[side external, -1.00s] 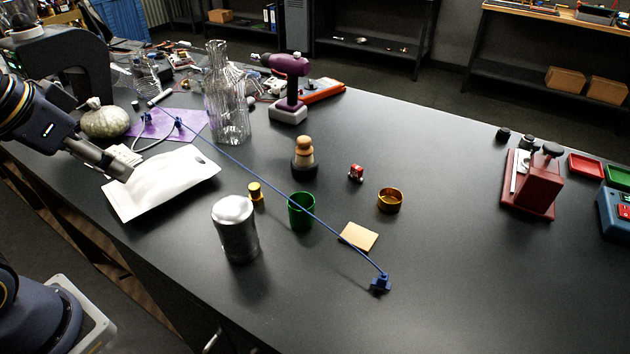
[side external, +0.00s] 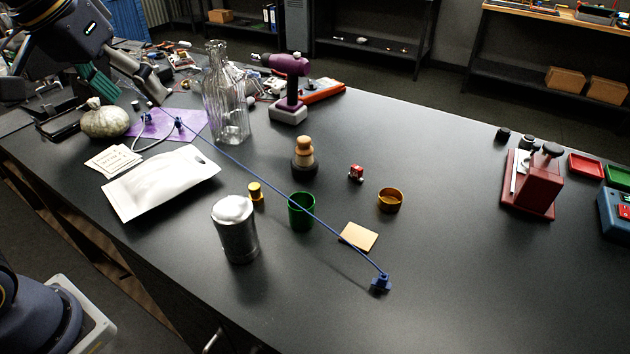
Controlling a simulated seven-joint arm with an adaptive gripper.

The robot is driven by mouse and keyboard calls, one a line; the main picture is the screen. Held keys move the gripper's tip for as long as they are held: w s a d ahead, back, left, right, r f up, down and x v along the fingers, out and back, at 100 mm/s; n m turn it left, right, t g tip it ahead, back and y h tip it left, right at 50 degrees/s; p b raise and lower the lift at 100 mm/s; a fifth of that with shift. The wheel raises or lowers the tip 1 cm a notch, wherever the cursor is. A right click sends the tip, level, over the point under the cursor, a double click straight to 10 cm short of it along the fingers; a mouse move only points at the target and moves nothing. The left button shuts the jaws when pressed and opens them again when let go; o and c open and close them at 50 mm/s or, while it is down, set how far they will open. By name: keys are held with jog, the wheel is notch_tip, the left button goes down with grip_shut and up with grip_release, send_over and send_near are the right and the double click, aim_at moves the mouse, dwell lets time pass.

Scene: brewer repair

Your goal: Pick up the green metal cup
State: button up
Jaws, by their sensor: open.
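The green metal cup (side external: 301,213) stands upright on the dark workbench, near the middle of the side external view. A thin blue cable (side external: 262,178) passes across it in the picture; I cannot tell whether they touch. My gripper (side external: 140,92) is open at the upper left, raised over the far left part of the bench, well away from the cup. Nothing shows between its fingers. Its fingertips are partly lost against the clutter behind.
A silver canister with white contents (side external: 237,240) and a small brass piece (side external: 255,192) stand left of the cup. A wooden-topped tamper (side external: 304,158), a brass ring (side external: 390,200) and a tan square (side external: 358,237) are nearby. A glass carafe (side external: 228,105) stands behind. The right front is clear.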

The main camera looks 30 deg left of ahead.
jog(key=w+d+g, duration=0.1)
jog(key=w+d, duration=0.3)
jog(key=w, duration=0.4)
jog(key=m+g, duration=0.2)
jog(key=g, duration=0.2)
send_over(302, 212)
jog(key=w, duration=0.3)
notch_tip(302, 212, down, 14)
jog(key=f, duration=0.6)
jog(key=a+f, duration=0.1)
jog(key=f, duration=0.3)
jog(key=shift+s, duration=0.1)
jog(key=shift+s+a+f, duration=0.1)
jog(key=shift+f, duration=0.85)
jog(key=shift+s+a+f, duration=0.1)
jog(key=shift+s+f, duration=0.05)
jog(key=shift+f, duration=0.85)
jog(key=shift+s+a+f, duration=0.1)
jog(key=shift+f, duration=0.85)
jog(key=c, duration=1.3)
